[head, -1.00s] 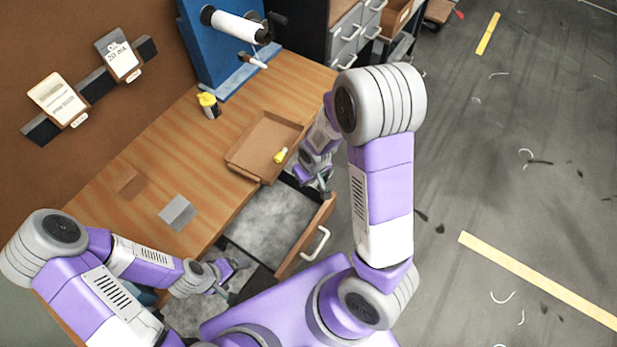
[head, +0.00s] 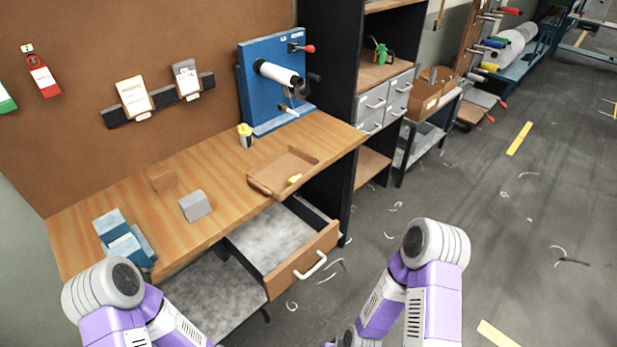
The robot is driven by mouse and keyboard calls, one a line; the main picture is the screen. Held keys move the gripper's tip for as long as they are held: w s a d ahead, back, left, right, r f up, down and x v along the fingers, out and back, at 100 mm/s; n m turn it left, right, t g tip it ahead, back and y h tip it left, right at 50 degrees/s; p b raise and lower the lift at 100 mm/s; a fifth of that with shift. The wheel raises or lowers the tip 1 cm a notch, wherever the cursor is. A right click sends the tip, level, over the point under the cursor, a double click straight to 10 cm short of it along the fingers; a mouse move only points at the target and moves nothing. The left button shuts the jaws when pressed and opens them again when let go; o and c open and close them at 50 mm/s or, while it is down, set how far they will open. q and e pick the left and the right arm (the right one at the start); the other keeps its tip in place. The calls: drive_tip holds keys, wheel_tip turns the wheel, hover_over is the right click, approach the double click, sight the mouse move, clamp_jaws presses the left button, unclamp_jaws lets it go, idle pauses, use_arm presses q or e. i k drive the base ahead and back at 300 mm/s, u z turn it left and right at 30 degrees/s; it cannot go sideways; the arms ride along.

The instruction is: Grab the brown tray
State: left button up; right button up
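The brown tray (head: 270,168) lies flat on the wooden workbench (head: 225,160), near the bench's front edge and above the open drawer. A small yellow object (head: 294,179) sits inside it, by its right side. Neither gripper touches the tray. My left arm enters at the lower left and my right arm at the bottom right of centre. Both grippers are cut off by the bottom edge of the picture, so their fingers do not show.
An open drawer (head: 303,262) juts out below the tray. A yellow-topped container (head: 246,136), a blue machine (head: 262,75), a grey block (head: 195,206), a brown block (head: 162,178) and a blue object (head: 124,238) stand on the bench.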

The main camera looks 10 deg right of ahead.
sight(271, 176)
drive_tip(key=z, duration=1.75)
drive_tip(key=i, duration=2.6)
drive_tip(key=u, duration=3.7)
